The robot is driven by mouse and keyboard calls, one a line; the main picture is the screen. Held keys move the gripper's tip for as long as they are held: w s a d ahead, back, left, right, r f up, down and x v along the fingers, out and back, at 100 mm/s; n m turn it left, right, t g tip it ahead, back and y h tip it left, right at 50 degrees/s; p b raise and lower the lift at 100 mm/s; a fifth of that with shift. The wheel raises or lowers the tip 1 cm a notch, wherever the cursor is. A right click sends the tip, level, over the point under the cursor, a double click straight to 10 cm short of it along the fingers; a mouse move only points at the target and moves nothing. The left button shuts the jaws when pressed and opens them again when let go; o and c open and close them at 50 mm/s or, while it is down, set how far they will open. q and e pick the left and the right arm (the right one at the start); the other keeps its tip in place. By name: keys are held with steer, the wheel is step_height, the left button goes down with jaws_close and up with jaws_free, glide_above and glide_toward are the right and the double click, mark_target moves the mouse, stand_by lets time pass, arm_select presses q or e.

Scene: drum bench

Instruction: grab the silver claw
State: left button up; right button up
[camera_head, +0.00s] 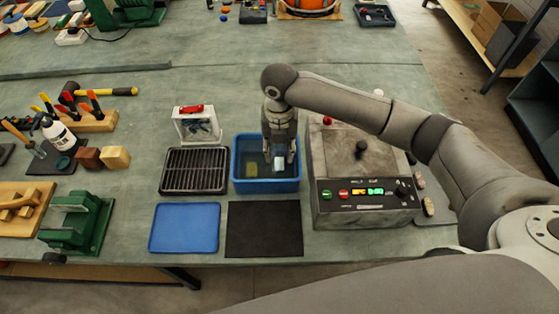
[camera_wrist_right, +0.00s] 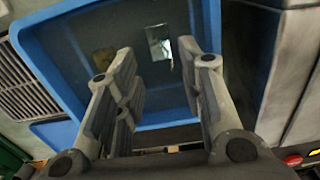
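A shiny silver piece (camera_head: 278,163) lies in the blue bin (camera_head: 237,180) on the bench. It also shows in the right wrist view (camera_wrist_right: 159,46), small and bright, beyond my fingers. Its claw shape cannot be made out. My right gripper (camera_head: 280,157) points down into the bin over the silver piece. In the right wrist view its fingers (camera_wrist_right: 158,62) are spread apart with nothing between them, and the silver piece appears in line with the gap. My left gripper is not in view.
A yellowish-tan piece (camera_head: 252,168) lies in the bin left of the silver one. A black wire rack (camera_head: 194,170) stands left of the bin and a grey control machine (camera_head: 360,165) right of it. A blue mat (camera_head: 184,228) and black mat (camera_head: 263,229) lie empty in front.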

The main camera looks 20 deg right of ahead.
mark_target(280, 164)
steer(key=shift+f, duration=0.65)
steer(key=f+p, duration=0.1)
steer(key=f, duration=0.1)
steer(key=f+p, duration=0.1)
steer(key=f, duration=0.1)
steer(key=shift+w+d+f, duration=0.1)
steer(key=shift+w+f, duration=0.1)
steer(key=shift+f, duration=0.45)
steer(key=shift+c, duration=0.3)
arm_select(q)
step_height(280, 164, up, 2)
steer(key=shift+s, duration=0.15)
arm_select(e)
steer(key=c, duration=0.7)
